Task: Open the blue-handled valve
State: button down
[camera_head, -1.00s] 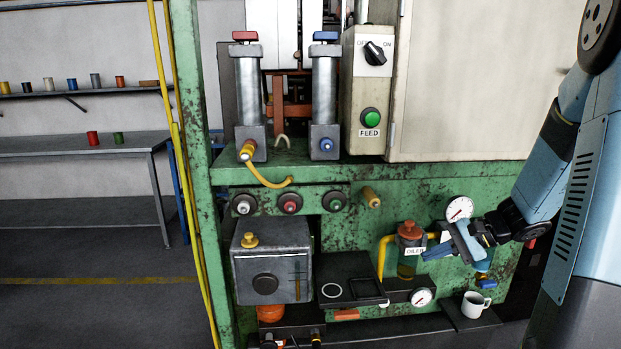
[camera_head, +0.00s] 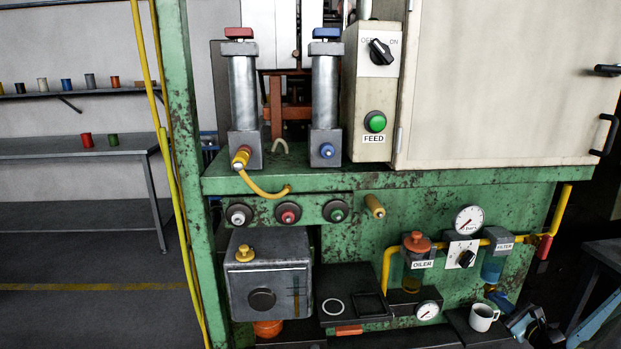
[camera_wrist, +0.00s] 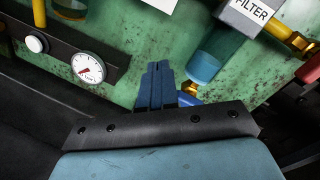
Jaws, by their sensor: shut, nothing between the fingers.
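The small brass valve (camera_head: 490,288) under the filter sits low on the right of the green machine.
The filter (camera_head: 492,268) with its blue bowl hangs above the valve. A white mug (camera_head: 483,317) stands on a dark shelf left of my gripper. The oiler (camera_head: 416,265) and a small gauge (camera_head: 427,310) are further left. A red handle (camera_head: 543,247) is on the right pipe.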

jog(key=d+f+m+h, duration=0.3)
jog(key=d+f, duration=0.1)
jog(key=f, duration=0.1)
jog(key=shift+t, duration=0.4)
jog(key=w, duration=0.5)
jog(key=shift+w+a+r, duration=0.2)
jog(key=shift+w+a, duration=0.15)
jog(key=shift+w, duration=0.05)
jog(key=shift+d+f, duration=0.1)
jog(key=shift+d, duration=0.05)
jog(key=shift+w+d+r, duration=0.1)
jog(key=shift+d+r, duration=0.5)
jog(key=shift+d, duration=0.1)
dwell(0.5)
jog(key=shift+d+r, duration=0.25)
jog(key=shift+d, duration=0.55)
jog(key=shift+r, duration=0.35)
dwell(0.4)
